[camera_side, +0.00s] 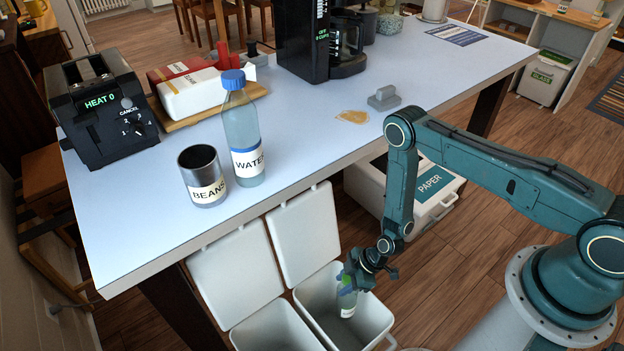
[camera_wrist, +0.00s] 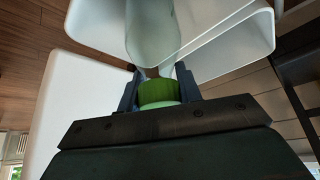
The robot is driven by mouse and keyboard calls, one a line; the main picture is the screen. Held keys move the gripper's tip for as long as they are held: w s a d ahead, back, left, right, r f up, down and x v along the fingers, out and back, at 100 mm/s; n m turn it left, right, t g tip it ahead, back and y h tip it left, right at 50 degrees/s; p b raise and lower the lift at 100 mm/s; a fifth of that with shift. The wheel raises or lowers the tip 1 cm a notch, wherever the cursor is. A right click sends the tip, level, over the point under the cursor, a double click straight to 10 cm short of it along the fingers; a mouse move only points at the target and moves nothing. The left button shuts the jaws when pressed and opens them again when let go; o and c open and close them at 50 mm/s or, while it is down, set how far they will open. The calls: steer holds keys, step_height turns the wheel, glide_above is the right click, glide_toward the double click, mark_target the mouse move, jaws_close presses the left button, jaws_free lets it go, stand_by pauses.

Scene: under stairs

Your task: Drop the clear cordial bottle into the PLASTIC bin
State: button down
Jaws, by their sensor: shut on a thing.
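My gripper (camera_side: 352,281) is shut on the clear cordial bottle (camera_side: 347,304), which hangs below it with a pale label. In the wrist view the fingers (camera_wrist: 158,90) close around the bottle's green cap (camera_wrist: 158,94), and the clear body (camera_wrist: 152,35) extends away from them. The bottle's lower part is inside the mouth of an open white bin (camera_side: 379,327) below the table edge. A second open white bin (camera_side: 262,333) stands to its left. No lettering shows on either open bin, so I cannot tell which is PLASTIC.
The raised lids (camera_side: 303,225) lean near the table edge. A PAPER bin (camera_side: 434,183) stands under the table, and a GLASS bin (camera_side: 543,78) is farther back right. A WATER bottle (camera_side: 242,130) and BEANS can (camera_side: 203,177) stand near the table's front edge.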

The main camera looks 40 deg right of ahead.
steer(key=c, duration=0.9)
jaws_free()
steer(key=v, duration=1.3)
steer(key=shift+d+r, duration=0.15)
steer(key=shift+r, duration=0.25)
